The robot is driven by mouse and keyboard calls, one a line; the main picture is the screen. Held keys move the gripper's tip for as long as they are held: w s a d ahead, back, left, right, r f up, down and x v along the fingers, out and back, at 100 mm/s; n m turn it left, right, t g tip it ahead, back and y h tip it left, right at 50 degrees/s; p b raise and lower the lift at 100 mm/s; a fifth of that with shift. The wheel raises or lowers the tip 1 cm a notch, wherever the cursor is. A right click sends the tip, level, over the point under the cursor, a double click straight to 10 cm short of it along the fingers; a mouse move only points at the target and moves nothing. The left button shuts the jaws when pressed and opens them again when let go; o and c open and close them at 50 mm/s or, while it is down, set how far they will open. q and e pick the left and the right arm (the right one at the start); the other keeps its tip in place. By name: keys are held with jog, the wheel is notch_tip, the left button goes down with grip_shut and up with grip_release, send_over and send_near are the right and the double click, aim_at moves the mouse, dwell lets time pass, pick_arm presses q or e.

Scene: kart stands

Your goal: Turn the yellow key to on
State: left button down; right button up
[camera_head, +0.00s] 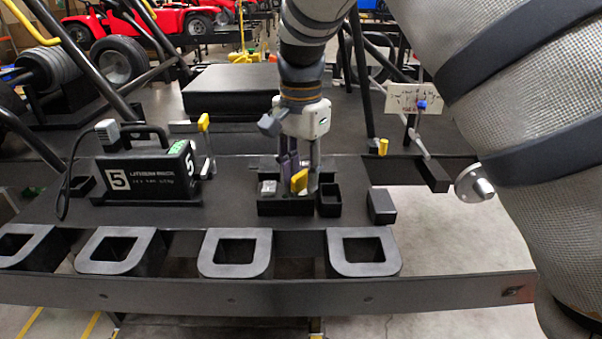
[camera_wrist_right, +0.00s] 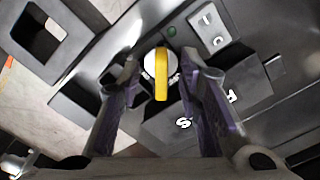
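The yellow key (camera_head: 299,181) sits on the dark switch box (camera_head: 268,208) near the middle of the kart's front panel. In the right wrist view the yellow key (camera_wrist_right: 162,75) stands lengthwise up the picture on a round silver base. My right gripper (camera_head: 301,172) points down over the box. In its wrist view the two purple-grey fingers (camera_wrist_right: 160,66) are spread, one on each side of the key, with visible gaps to it. A grey label plate (camera_wrist_right: 211,27) with I and O marks lies beside the key. My left gripper is not in view.
A black battery box (camera_head: 150,176) marked 5 stands to the left, with a cable. A small open black bin (camera_head: 329,200) and a dark block (camera_head: 381,206) sit right of the switch box. Several loop-shaped frames (camera_head: 236,270) line the front edge.

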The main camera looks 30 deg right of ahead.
aim_at(301, 174)
jog(key=shift+f, duration=0.45)
grip_shut()
jog(key=m, duration=0.4)
jog(key=shift+r+m, duration=0.15)
jog(key=shift+m, duration=0.25)
jog(key=shift+c, duration=2.2)
grip_release()
jog(key=shift+m, duration=0.4)
jog(key=o, duration=0.4)
notch_tip(301, 174, up, 12)
